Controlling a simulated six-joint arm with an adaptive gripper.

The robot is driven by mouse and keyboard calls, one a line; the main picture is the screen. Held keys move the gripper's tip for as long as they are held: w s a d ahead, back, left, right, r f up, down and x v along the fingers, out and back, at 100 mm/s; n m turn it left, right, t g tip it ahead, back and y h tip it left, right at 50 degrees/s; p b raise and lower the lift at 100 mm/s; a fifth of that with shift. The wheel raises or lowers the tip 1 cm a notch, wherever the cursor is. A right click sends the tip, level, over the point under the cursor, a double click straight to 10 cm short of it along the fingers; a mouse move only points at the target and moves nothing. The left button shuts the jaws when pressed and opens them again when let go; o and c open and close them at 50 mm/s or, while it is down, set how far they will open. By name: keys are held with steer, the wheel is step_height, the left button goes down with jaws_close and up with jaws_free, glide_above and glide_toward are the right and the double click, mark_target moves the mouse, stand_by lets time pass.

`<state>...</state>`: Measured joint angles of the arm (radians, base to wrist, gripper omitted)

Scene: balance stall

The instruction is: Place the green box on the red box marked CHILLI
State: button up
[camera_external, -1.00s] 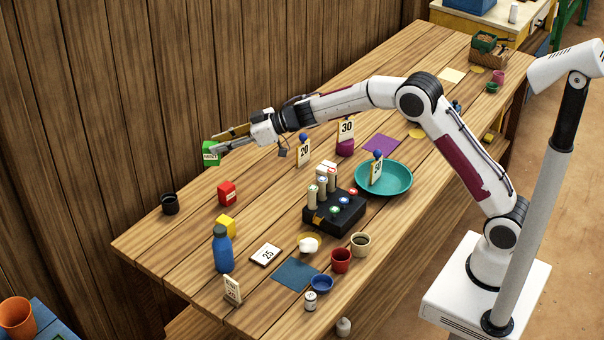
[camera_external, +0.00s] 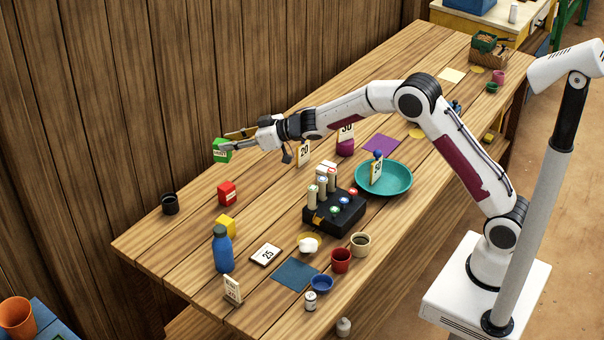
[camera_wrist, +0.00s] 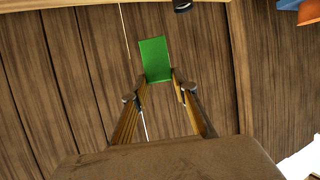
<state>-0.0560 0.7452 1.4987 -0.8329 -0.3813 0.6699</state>
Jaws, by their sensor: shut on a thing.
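The green box (camera_external: 222,151) is held in my gripper (camera_external: 229,142), above the table and higher than the red box. It has a white label, too small to read surely. In the wrist view the green box (camera_wrist: 155,60) shows between the fingertips of my gripper (camera_wrist: 158,87). The red box (camera_external: 227,192) stands on the table just below the green box in the external view, with a small white label. A clear gap shows between the two boxes. The red box cannot be made out in the wrist view.
A black cup (camera_external: 170,204) stands left of the red box. A number card (camera_external: 304,153) stands to the right, below my arm. The plank wall (camera_external: 130,120) rises behind the table.

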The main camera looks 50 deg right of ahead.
step_height(320, 180, down, 6)
stand_by(0.8)
steer(key=shift+f, duration=0.15)
steer(key=shift+f, duration=1.85)
steer(key=shift+f, duration=0.15)
steer(key=o, duration=1.1)
steer(key=shift+r, duration=0.2)
